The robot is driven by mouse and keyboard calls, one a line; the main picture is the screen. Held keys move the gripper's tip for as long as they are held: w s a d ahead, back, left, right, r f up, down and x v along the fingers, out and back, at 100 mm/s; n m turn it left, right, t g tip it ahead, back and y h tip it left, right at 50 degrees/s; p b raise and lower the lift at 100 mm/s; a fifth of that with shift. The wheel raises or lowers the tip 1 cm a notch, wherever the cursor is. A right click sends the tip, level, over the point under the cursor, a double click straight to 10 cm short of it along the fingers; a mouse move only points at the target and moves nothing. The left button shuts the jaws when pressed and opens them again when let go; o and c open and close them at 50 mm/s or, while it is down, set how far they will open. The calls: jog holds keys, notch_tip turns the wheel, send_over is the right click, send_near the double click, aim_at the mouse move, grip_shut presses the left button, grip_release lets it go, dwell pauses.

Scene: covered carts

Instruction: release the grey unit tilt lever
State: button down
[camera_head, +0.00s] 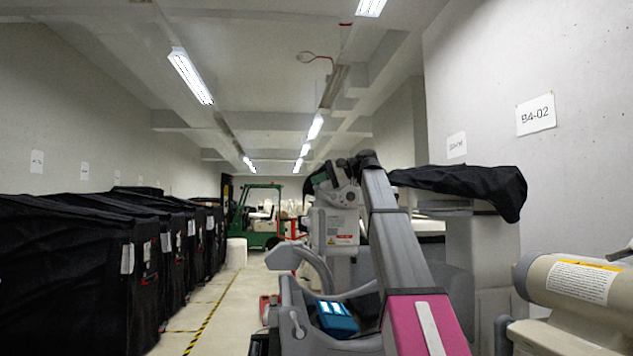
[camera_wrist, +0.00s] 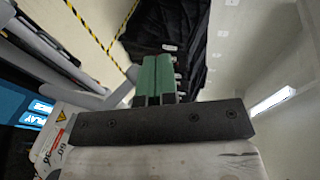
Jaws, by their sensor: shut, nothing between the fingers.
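A grey unit (camera_head: 310,300) stands in the lower middle of the head view, with a curved grey handle and a lit blue screen (camera_head: 336,318). A small pale lever with a rounded end (camera_head: 297,324) is on its near left side; I cannot tell for sure that it is the tilt lever. In the wrist view my gripper (camera_wrist: 156,72) shows as two green fingers closed together, with nothing between them. Grey tubes (camera_wrist: 45,55) and a blue display (camera_wrist: 18,108) lie to its left. I cannot make out any contact with a lever.
Black covered carts (camera_head: 75,270) line the left wall. A yellow-black floor stripe (camera_head: 203,325) runs along a clear aisle beside them. A green forklift (camera_head: 262,215) stands at the far end. A black cover (camera_head: 460,185) drapes over equipment at the right.

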jog(key=v, duration=1)
jog(key=shift+d, duration=0.1)
